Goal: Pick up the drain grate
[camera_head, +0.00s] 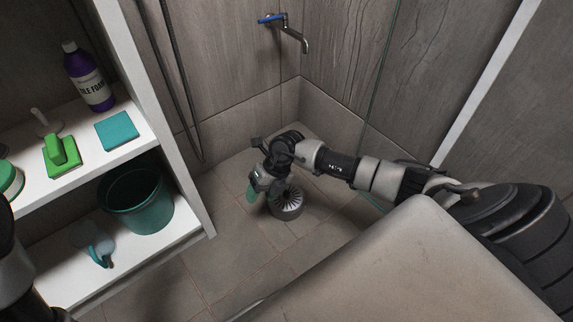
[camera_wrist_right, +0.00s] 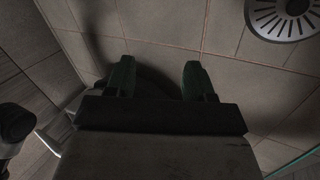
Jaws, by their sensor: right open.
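The drain grate (camera_head: 288,207) is a round grey disc with dark radiating slots, low at the floor near the shower corner. It also shows in the right wrist view (camera_wrist_right: 284,20), cut off by the top right edge. My right gripper (camera_head: 253,193) hangs just left of the grate in the head view, its green fingertip apart from the grate and part of the arm overlapping the grate's far side. In the right wrist view my right gripper (camera_wrist_right: 157,78) is open, with bare floor tile between its two green fingertips. My left gripper is out of view.
A white shelf unit (camera_head: 205,215) on the left holds a purple bottle (camera_head: 88,77), a green scrubber (camera_head: 62,157), a teal sponge (camera_head: 117,131) and a dark green bucket (camera_head: 136,200). A blue-handled tap (camera_head: 290,32) juts from the corner wall. Floor tiles (camera_head: 225,262) in front are clear.

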